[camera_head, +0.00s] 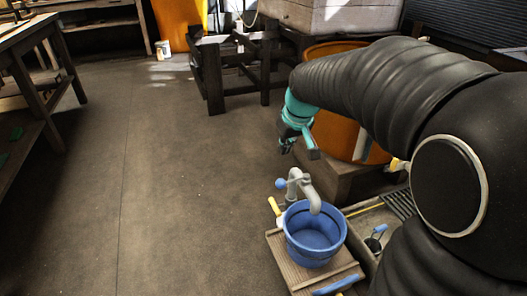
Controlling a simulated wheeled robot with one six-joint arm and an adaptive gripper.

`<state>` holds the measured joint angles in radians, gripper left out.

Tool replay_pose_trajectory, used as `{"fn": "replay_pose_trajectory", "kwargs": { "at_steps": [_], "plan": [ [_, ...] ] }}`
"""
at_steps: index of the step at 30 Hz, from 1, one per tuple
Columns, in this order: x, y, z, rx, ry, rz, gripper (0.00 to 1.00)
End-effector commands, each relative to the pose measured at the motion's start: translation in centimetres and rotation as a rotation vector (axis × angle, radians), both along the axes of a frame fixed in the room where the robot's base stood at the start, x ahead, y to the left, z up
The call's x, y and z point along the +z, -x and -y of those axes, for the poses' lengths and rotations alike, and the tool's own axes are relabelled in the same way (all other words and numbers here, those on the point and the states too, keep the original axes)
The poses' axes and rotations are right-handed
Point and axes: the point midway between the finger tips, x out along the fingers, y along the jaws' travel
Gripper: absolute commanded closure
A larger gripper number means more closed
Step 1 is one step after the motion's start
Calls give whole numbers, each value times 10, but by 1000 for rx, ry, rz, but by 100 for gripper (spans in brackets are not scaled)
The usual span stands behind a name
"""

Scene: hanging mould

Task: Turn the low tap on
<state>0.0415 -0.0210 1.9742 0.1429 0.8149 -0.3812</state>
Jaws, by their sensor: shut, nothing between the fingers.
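The low tap (296,183) is a grey bent pipe with a blue round knob (281,184) on its left side. Its spout curves down over a blue bucket (314,240). My gripper (287,147) is dark, on a teal wrist, and hangs above and slightly behind the tap in the picture. It points down, shut and empty, apart from the tap and knob. The fingertips are small in this view. The tap's base is partly hidden behind the bucket.
The bucket stands on a wooden slatted board (288,265). A yellow handle (274,206) lies beside it. An orange tub (340,120) stands behind my arm, which hides much of the right side. A workbench (30,60) is at the left. The floor between is clear.

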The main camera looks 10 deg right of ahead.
Motion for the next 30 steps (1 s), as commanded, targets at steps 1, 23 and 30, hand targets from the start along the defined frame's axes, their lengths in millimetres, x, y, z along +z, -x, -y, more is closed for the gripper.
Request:
{"fn": "replay_pose_trajectory", "kwargs": {
  "at_steps": [1,23,30],
  "plan": [
    [-18,-20,1,15,1,-11,100],
    [-115,-135,9,134,2,-40,100],
    [-119,-136,9,134,2,-41,100]
  ]
}}
